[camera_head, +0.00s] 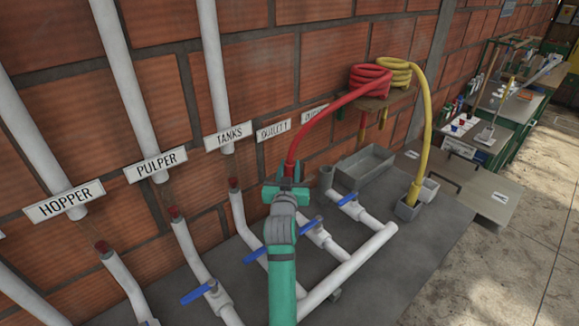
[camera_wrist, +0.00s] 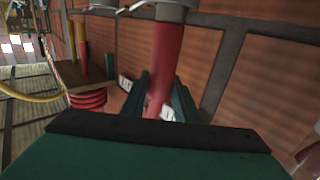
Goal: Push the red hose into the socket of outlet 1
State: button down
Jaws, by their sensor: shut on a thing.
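The red hose (camera_head: 333,108) arcs from its coil down into my teal gripper (camera_head: 287,188). My gripper is shut on the hose near its lower end. In the wrist view the red hose (camera_wrist: 165,55) stands between the two dark green fingers (camera_wrist: 160,100). Its end meets a pale grey round fitting (camera_wrist: 172,10) at the top edge; I cannot tell whether it is inside or only against it. The OUTLET 1 sign (camera_head: 273,130) is on the brick wall just behind the hose. In the head view my gripper hides the hose end and the socket below it.
Pale pipes with blue valve handles (camera_head: 313,225) rise from the grey bench (camera_head: 390,265) around my arm. A grey tray (camera_head: 365,168) stands behind. The red coil (camera_head: 370,78) rests on a wall shelf.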

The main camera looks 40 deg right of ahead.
jog(key=shift+f, duration=0.2)
jog(key=shift+s+f, duration=0.1)
jog(key=shift+f, duration=0.6)
jog(key=shift+r, duration=2.3)
